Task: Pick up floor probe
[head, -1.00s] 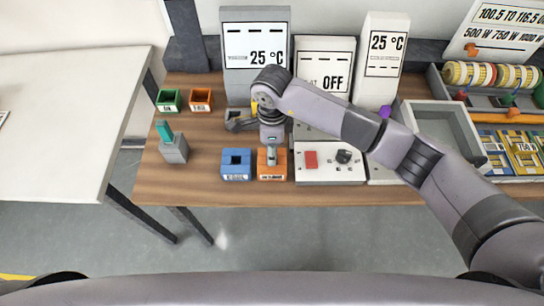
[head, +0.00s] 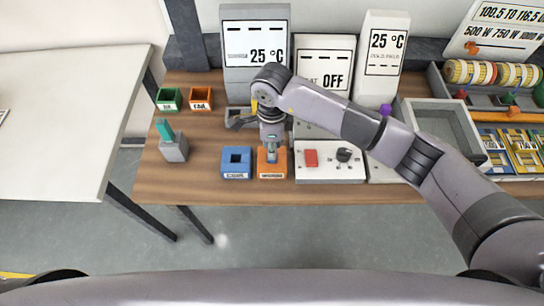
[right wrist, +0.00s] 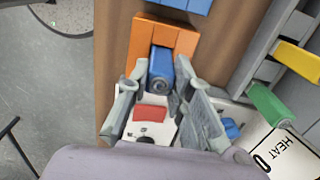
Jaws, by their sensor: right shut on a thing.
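A blue probe (right wrist: 160,66) with a rounded end stands at the orange holder (head: 272,172), which also shows in the right wrist view (right wrist: 143,38). My right gripper (head: 271,152) is directly over this holder. In the right wrist view my right gripper (right wrist: 161,80) has its fingers on both sides of the blue probe and is shut on it. The probe's lower end is hidden, so I cannot tell how deep it sits. The holder's label is too small to read. My left gripper is not in view.
A blue holder (head: 236,175) stands close left of the orange one. A white panel (head: 328,176) with a red button is close right. A grey block (head: 174,150) with a teal piece, green (head: 169,100) and orange (head: 201,99) bins lie left. Instruments stand behind.

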